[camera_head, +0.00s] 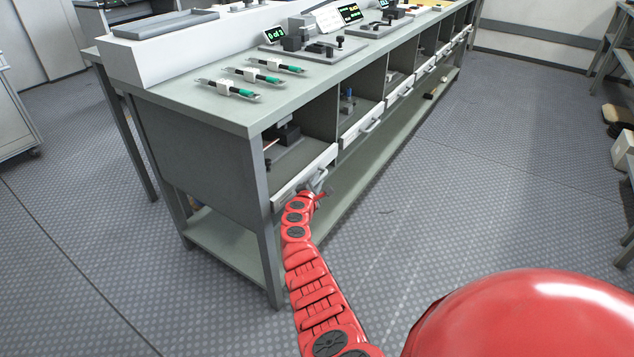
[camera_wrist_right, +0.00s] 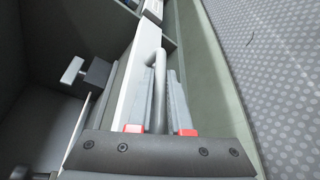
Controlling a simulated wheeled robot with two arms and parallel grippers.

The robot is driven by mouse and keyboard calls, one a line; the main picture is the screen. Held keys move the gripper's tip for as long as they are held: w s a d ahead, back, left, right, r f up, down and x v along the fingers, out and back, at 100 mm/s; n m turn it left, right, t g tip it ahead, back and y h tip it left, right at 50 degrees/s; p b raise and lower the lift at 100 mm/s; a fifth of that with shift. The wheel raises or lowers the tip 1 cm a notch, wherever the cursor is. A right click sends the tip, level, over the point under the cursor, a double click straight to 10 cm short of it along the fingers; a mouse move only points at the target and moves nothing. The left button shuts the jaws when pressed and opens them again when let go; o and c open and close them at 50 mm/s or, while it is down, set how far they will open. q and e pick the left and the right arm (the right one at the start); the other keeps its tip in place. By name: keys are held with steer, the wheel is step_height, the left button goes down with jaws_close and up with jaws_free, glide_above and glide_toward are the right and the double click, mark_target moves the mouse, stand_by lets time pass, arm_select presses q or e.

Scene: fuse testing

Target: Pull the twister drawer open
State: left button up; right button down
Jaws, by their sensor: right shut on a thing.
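The drawer nearest me (camera_head: 292,186) is at the near end of the long bench, with a pale front and a dark device (camera_head: 285,135) inside. Its front looks about in line with the bench leg beside it. My right gripper (camera_head: 320,184) is at this drawer's front. In the right wrist view, its two grey fingers (camera_wrist_right: 160,100) lie on either side of the bar handle (camera_wrist_right: 157,75) and are shut on it. The drawer front (camera_wrist_right: 131,85) and dark device (camera_wrist_right: 97,73) show beside it. My left gripper is not in view.
A row of similar drawers with handles (camera_head: 370,126) runs away along the bench. A lower shelf (camera_head: 232,245) runs beneath.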

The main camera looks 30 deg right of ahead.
stand_by(0.5)
steer(key=shift+s+d+p, duration=0.15)
steer(key=shift+s+p, duration=0.25)
steer(key=shift+p, duration=0.1)
steer(key=s+d+p, duration=0.3)
steer(key=s, duration=0.6)
steer(key=s+d+p, duration=0.3)
steer(key=s+d, duration=0.1)
steer(key=s, duration=0.5)
steer(key=s+d+p, duration=0.4)
steer(key=s, duration=0.5)
steer(key=shift+s+d, duration=0.25)
steer(key=shift+s, duration=0.1)
steer(key=c, duration=0.8)
jaws_free()
steer(key=shift+d, duration=0.1)
steer(key=shift+c, duration=0.2)
steer(key=shift+w, duration=0.1)
steer(key=shift+a, duration=0.2)
